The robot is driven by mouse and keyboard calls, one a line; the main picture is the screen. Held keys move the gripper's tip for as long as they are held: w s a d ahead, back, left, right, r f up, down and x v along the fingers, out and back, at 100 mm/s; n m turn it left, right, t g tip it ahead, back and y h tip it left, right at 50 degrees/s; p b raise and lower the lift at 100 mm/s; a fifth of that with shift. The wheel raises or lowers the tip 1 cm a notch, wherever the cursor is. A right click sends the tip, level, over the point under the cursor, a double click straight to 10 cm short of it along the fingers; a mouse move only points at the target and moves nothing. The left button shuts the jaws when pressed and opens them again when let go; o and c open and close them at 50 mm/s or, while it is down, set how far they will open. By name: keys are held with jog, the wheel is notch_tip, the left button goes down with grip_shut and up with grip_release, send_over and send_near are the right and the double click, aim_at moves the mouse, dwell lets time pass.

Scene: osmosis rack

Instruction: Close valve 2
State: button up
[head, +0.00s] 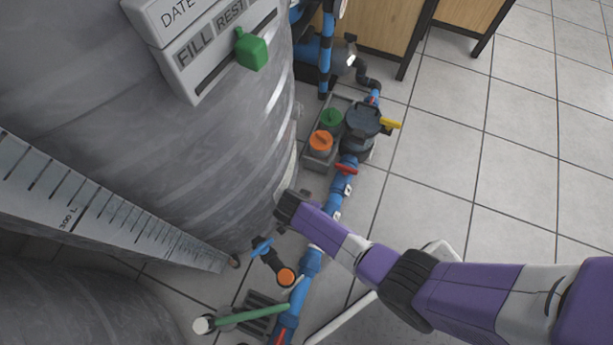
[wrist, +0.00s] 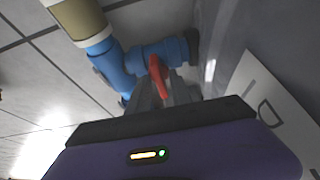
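In the wrist view a red valve handle (wrist: 157,76) stands on a blue pipe fitting. My gripper (wrist: 166,90) has its grey fingers close together at the near end of this handle, with the handle's end between or just beyond the tips. I cannot tell whether they press on it. No number shows on this valve, so I cannot tell if it is valve 2. In the head view one red handle (head: 346,169) sits on the blue pipe, and another red handle (head: 281,337) is at the bottom edge. My arm reaches in from the right; its gripper is hidden there.
A large grey tank (head: 190,140) fills the left, with a ruled scale (head: 105,205) before it. A blue-handled valve (head: 262,247), a green pipe (head: 255,314) and a dark filter housing (head: 360,125) stand near the pipe line. Tiled floor (head: 470,140) is open on the right.

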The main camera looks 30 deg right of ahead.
jog(key=shift+o, duration=0.3)
jog(key=p+v, duration=0.4)
jog(key=v, duration=0.3)
jog(key=shift+s+a+r, duration=0.1)
jog(key=shift+a+r, duration=0.1)
jog(key=shift+r, duration=0.15)
